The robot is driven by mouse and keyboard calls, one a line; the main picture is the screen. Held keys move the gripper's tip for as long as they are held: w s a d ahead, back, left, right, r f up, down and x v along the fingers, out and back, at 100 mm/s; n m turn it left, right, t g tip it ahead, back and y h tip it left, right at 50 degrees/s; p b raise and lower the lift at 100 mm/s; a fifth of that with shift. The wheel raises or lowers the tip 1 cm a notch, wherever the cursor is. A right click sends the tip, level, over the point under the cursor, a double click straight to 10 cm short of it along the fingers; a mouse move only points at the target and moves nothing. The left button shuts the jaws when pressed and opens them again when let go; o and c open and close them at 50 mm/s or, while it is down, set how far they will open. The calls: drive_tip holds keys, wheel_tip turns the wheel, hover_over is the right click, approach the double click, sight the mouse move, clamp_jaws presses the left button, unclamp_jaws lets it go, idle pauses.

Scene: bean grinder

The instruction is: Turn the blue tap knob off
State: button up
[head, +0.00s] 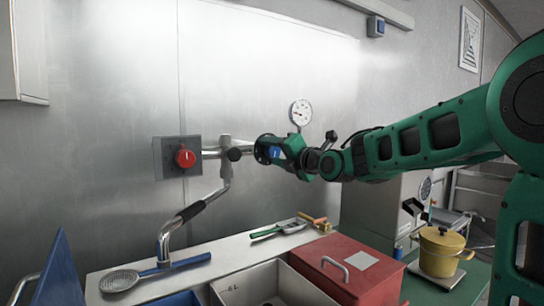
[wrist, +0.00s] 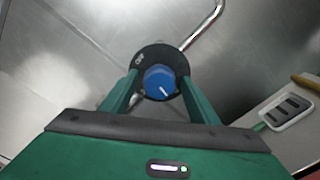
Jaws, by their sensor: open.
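The blue tap knob (wrist: 160,82) sits on a round black dial (wrist: 142,57) marked OFF at its upper left. The white line on the knob points to the lower right, away from the OFF mark. My gripper (wrist: 160,76) is open, with one green finger on each side of the knob. I cannot tell whether the fingers touch it. In the head view my gripper (head: 287,148) reaches in from the right at the tap, and the blue knob (head: 275,154) shows partly beside its green jaw.
A red knob (head: 185,158) on a grey box is left of the tap pipe (head: 225,170). A pressure gauge (head: 300,113) is above my gripper. Below are a strainer (head: 120,281), a red box (head: 350,268) and a yellow pot (head: 441,250). The steel wall is close behind.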

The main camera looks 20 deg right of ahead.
drive_tip(key=c, duration=1)
drive_tip(key=shift+c, duration=0.2)
